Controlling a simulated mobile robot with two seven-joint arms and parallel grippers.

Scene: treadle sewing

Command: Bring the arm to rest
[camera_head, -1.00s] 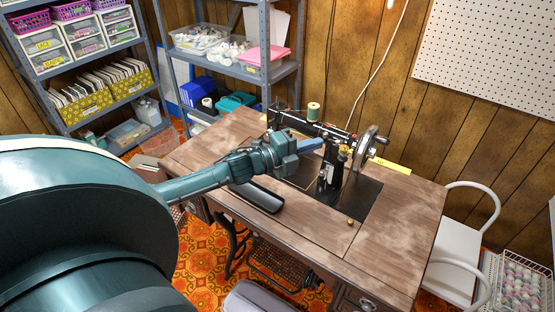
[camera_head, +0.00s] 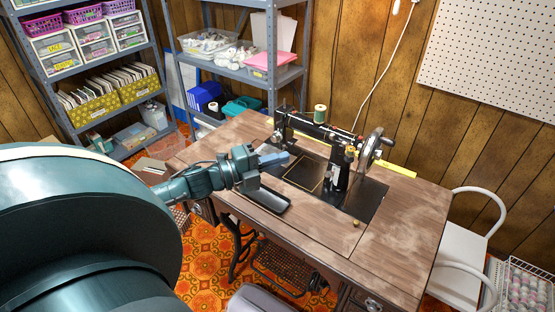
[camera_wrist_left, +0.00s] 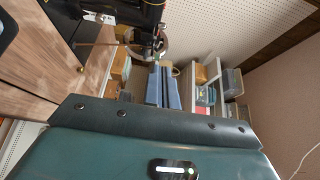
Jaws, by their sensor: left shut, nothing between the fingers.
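My left arm comes in from the left in the head view. Its gripper (camera_head: 274,159) is over the left part of the sewing table, left of the black sewing machine (camera_head: 340,165), with a visible gap to it. The blue fingers are shut together with nothing between them; they also show in the left wrist view (camera_wrist_left: 163,88). In the wrist view the machine (camera_wrist_left: 130,15) is at the top left. A dark tray-like piece (camera_head: 265,200) lies on the table just below the gripper. My right gripper is not in view.
The wooden sewing table (camera_head: 405,225) has clear room at its right and front. A spool (camera_head: 320,113) stands on the machine, and a small brass piece (camera_head: 356,223) lies near the front. A white chair (camera_head: 465,235) is at right; metal shelves (camera_head: 275,70) stand behind.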

